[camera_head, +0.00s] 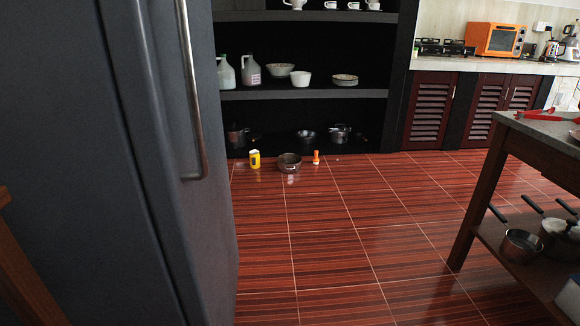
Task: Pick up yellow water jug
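A small yellow container (254,159) with a white top and a dark patch stands on the floor by the foot of the black shelf; I cannot tell whether it is the water jug. Two handled jugs stand on the middle shelf: a pale greenish one (226,75) and a greyish one (251,71) with a reddish mark. Neither looks clearly yellow. Neither of my grippers is in view.
A pot (289,163) and a small orange bottle (317,157) are on the floor near the yellow container. A tall dark fridge (120,150) blocks the left. A wooden table (485,190) with pans stands at right. The tiled floor (330,240) between is clear.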

